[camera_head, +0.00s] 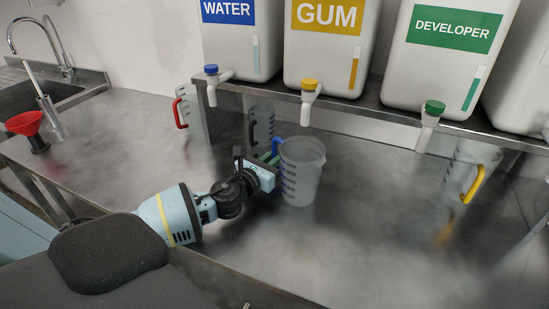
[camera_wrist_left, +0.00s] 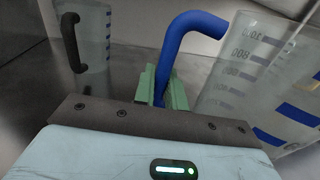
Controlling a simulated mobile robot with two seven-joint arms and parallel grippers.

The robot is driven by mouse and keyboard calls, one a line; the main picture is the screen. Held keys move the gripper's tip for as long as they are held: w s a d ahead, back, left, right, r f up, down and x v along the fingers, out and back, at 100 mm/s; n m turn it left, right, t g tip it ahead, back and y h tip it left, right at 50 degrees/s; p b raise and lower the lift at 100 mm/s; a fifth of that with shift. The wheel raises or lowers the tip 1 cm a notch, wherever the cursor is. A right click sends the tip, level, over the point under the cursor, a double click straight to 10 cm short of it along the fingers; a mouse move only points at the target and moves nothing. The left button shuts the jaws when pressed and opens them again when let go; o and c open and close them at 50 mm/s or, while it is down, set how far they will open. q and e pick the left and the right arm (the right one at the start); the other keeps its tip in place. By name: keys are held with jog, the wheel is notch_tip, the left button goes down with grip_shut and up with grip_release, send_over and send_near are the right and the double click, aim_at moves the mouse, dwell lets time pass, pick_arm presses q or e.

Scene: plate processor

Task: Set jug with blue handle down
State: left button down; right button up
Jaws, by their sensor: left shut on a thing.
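The jug with the blue handle (camera_head: 302,172) is a translucent measuring jug in the middle of the head view, close above or on the steel counter; I cannot tell whether its base touches. It looks upright there. In the left wrist view the jug (camera_wrist_left: 262,75) fills the right side, with blue graduation marks. My left gripper (camera_head: 272,160) reaches it from the left. Its green fingers (camera_wrist_left: 161,92) are shut on the blue handle (camera_wrist_left: 190,28). My right gripper is not in view.
A jug with a black handle (camera_head: 262,124) stands just behind; it also shows in the left wrist view (camera_wrist_left: 97,40). A red-handled jug (camera_head: 190,110) and a yellow-handled jug (camera_head: 463,172) stand farther aside. Tanks with taps sit on a shelf (camera_head: 365,109) above. The front counter (camera_head: 370,240) is clear.

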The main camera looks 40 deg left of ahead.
pick_arm(q)
jog(key=shift+f, duration=0.15)
jog(key=c, duration=1.9)
grip_release()
jog(key=o, duration=0.4)
jog(key=shift+o, duration=0.2)
jog(key=shift+r, duration=0.25)
jog(key=shift+s+f, duration=0.15)
jog(key=shift+s, duration=0.2)
jog(key=s, duration=1.1)
jog(key=shift+s+d, duration=0.15)
jog(key=shift+d, duration=0.15)
